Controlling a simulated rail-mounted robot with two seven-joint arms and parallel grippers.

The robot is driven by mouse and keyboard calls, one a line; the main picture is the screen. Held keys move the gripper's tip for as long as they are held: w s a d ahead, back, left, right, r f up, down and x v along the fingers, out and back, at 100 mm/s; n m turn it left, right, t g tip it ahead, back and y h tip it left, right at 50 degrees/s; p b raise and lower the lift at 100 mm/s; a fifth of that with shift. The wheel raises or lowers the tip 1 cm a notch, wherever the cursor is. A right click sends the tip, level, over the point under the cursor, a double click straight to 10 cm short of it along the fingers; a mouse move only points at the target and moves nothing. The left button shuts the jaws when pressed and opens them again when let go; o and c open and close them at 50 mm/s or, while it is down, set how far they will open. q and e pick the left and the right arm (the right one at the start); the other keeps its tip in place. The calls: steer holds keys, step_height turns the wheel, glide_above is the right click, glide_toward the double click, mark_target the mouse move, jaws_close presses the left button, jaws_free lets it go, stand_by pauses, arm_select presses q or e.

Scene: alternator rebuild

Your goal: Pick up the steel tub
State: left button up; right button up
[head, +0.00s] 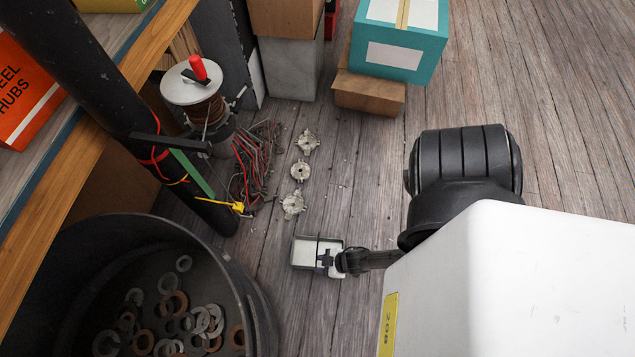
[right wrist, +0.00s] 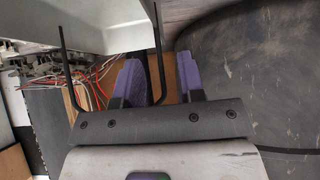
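The steel tub (head: 303,251) is a small, shallow, pale grey rectangular pan near the middle of the head view, over the plank floor. Its pale wall fills the upper left of the right wrist view (right wrist: 110,18), where two thin black handle wires run down from it toward my gripper. My right gripper (head: 327,260) is at the tub's right side, partly overlapping it in the head view. Its purple fingers (right wrist: 160,75) stand apart in the wrist view, with one wire crossing the gap. The handle's crosspiece is hidden. I cannot tell whether the tub touches the floor. My left gripper is not in view.
A large black bin (head: 262,305) with metal rings stands at lower left. Three metal castings (head: 300,171) and a tangle of red and grey wires (head: 254,160) lie beyond the tub. A teal box (head: 425,35) sits farther back. Floor at upper right is clear.

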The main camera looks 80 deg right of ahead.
steer(key=b+x, duration=0.1)
steer(key=x, duration=0.2)
steer(key=shift+s+f+b, duration=0.1)
steer(key=shift+s+b, duration=0.05)
steer(key=shift+b, duration=0.2)
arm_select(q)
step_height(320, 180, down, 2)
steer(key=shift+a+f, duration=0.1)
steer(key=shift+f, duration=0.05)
arm_select(e)
steer(key=shift+c, duration=0.3)
steer(key=shift+c, duration=1.4)
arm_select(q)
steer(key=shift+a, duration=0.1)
arm_select(e)
jaws_close()
